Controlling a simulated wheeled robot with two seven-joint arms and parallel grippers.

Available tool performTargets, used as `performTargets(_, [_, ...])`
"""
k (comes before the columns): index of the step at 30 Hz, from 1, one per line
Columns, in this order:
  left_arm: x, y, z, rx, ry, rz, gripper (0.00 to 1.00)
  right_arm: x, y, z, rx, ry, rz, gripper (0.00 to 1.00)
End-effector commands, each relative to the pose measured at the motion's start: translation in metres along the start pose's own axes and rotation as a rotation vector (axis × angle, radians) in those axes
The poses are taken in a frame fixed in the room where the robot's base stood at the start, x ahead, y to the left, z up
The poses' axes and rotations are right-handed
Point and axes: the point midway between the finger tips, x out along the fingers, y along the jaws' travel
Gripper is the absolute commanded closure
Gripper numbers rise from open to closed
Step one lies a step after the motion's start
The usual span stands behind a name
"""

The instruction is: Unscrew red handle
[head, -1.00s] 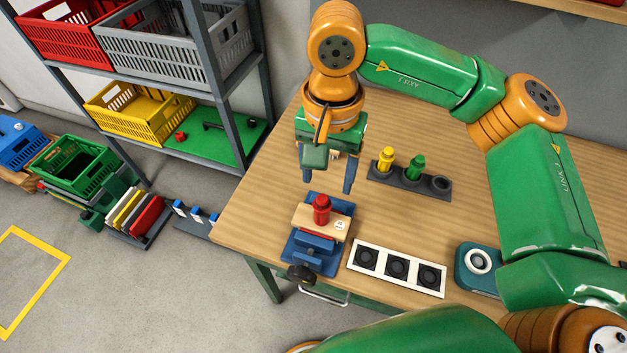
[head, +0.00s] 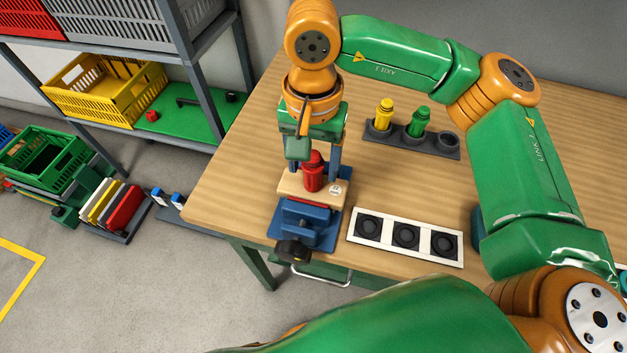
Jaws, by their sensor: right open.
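The red handle (head: 313,174) stands upright on a light wooden block (head: 293,187). The block is held in a blue vise (head: 304,221) at the front left of the table. My right gripper (head: 317,172) points down over the handle. Its fingers are open, with the handle between or just in front of them; contact cannot be made out. The left finger is partly hidden behind a green part of my wrist. My left gripper is not in view.
A dark rack (head: 449,152) holds a yellow handle (head: 383,115) and a green handle (head: 419,121), with an empty socket at its right end. A white panel with black round sockets (head: 386,219) lies right of the vise. A shelf with a yellow crate (head: 103,88) stands left of the table (head: 240,180).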

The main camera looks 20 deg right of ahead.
Motion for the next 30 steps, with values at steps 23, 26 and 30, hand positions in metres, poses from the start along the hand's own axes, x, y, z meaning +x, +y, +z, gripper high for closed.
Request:
performTargets(23, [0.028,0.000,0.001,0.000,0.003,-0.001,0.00,-0.001,0.000,0.000,1.005,0.000,0.000,0.32])
performTargets(26, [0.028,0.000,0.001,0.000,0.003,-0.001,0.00,-0.001,0.000,0.000,1.003,0.000,0.000,0.32])
performTargets(30, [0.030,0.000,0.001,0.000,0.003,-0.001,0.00,-0.001,0.000,0.000,1.002,0.000,0.000,0.32])
